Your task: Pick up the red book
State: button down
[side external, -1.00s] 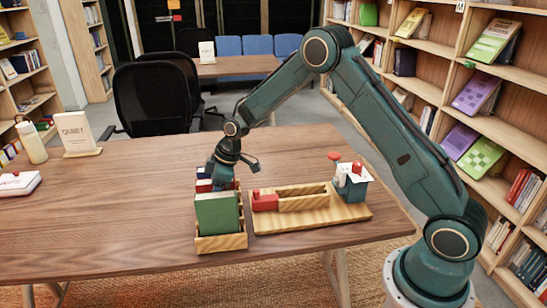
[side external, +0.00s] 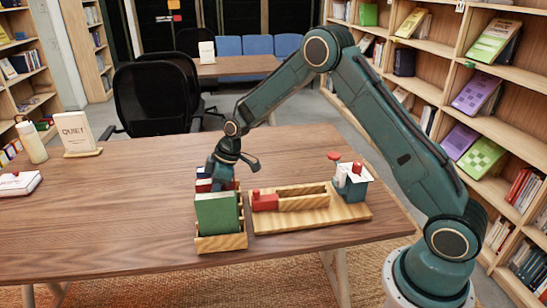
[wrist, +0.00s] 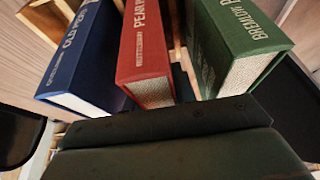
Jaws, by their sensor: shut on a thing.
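The red book (wrist: 146,55) stands between a blue book (wrist: 82,50) and a green book (wrist: 243,45) in the wrist view. In the side view the red book (side external: 202,186) shows only as a small patch behind the green book (side external: 216,212). The books stand in a slotted wooden rack (side external: 221,243). My gripper (side external: 222,180) is down at the rack, shut on the red book. Its fingertips are mostly hidden by the books and by the dark gripper body in the wrist view.
A wooden tray (side external: 310,217) right of the rack holds a red block (side external: 265,202) and a teal and white item (side external: 353,182). The table's left middle is clear.

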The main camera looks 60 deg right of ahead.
notch_tip(320, 180, up, 20)
jog(key=shift+r, duration=0.25)
dwell(0.4)
dwell(0.6)
